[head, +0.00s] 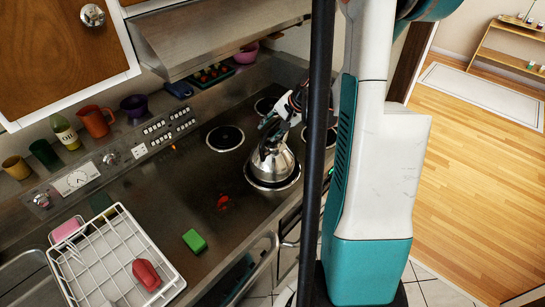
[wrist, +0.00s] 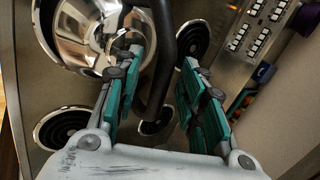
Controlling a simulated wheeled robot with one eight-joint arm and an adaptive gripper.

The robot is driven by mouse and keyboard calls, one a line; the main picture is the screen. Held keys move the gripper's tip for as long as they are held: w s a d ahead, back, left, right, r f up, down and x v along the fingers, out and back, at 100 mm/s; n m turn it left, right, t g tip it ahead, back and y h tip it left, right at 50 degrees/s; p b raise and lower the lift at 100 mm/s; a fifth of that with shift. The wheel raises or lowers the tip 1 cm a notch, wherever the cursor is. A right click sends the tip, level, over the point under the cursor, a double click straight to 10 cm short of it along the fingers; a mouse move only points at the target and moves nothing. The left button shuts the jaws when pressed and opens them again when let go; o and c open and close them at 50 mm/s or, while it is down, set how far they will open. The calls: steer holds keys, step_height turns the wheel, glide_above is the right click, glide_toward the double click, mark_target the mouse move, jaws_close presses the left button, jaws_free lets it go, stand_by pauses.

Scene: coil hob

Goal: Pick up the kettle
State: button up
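The shiny metal kettle (head: 272,168) stands upright on a front coil burner in the head view. In the wrist view its body (wrist: 85,28) fills the upper left and its dark curved handle (wrist: 162,85) runs down the middle. A gap shows between the right finger and the handle; contact on the left finger is unclear.
Empty burners (head: 225,138) lie behind the kettle. A green sponge (head: 194,240), a red object (head: 146,274) and a white dish rack (head: 110,245) are at the left. The range hood (head: 215,35) overhangs the back. Cups and an oil bottle (head: 64,131) line the rear ledge.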

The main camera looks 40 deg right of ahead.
jaws_close()
steer(key=shift+r, duration=0.1)
